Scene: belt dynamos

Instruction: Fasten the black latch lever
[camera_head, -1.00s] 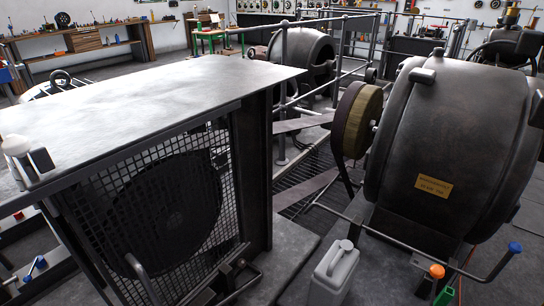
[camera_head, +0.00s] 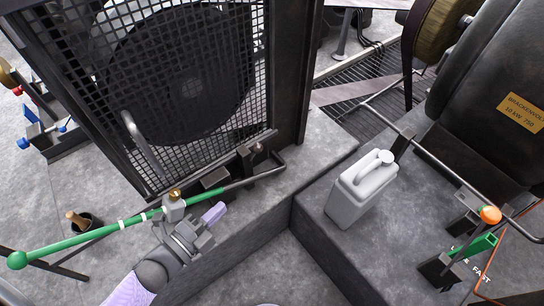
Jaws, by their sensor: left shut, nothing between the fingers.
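A dark bent bar (camera_head: 262,175) with a round end piece runs low along the foot of the mesh guard; it looks like the black latch lever, though I cannot be sure. A green rod (camera_head: 90,235) with a ball end lies in line with it at left. My left gripper (camera_head: 213,213) is shut and empty, in front of the guard's lower edge beside the rod. A grey block with a brass knob (camera_head: 175,194) sits on the rod just above the gripper; I cannot tell whether they touch. My right gripper is not in view.
The mesh guard (camera_head: 235,75) stands behind the gripper. A grey jerrycan (camera_head: 362,188) stands on the plinth at right. The floor at bottom centre is mostly clear.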

